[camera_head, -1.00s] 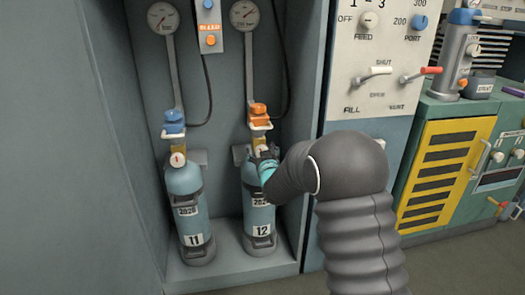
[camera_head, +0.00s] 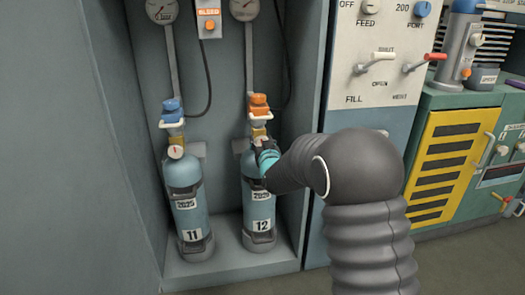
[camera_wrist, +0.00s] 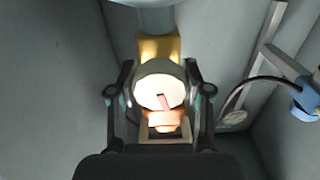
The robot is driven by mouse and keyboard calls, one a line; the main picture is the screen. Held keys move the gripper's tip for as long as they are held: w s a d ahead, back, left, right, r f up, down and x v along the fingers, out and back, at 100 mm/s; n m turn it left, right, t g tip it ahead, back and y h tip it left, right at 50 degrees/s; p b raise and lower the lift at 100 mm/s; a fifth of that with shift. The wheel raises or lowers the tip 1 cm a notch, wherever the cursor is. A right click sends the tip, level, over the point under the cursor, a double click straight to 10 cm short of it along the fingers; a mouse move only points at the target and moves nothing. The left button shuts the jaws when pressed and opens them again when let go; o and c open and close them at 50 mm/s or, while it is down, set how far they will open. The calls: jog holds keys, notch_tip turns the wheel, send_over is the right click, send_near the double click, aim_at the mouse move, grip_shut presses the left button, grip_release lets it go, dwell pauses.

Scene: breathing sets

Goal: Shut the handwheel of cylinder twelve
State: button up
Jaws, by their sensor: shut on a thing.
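Cylinder twelve (camera_head: 257,208) is a light blue bottle standing upright, labelled 12, in the right half of the grey bay. Its brass valve (camera_head: 259,133) shows above it and also in the wrist view (camera_wrist: 158,48). The handwheel (camera_wrist: 152,84) is a pale round knob with a red mark, seen in the wrist view; my arm hides it in the head view. My gripper (camera_wrist: 160,88) has one finger on each side of the handwheel and is shut on it. In the head view my gripper (camera_head: 266,151) is at the valve of cylinder twelve.
Cylinder eleven (camera_head: 185,205) stands to the left, with its own red-marked handwheel (camera_head: 176,152) and blue connector (camera_head: 172,110). An orange connector (camera_head: 259,105) sits above valve twelve. The bay's side walls are close. A lever panel (camera_head: 378,55) is on the right.

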jog(key=m+b, duration=0.2)
jog(key=b, duration=0.1)
jog(key=shift+f, duration=0.2)
jog(key=shift+r+m+b, duration=0.25)
jog(key=shift+m+b, duration=0.1)
jog(key=shift+m, duration=0.05)
jog(key=o, duration=1.2)
jog(key=v, duration=1.2)
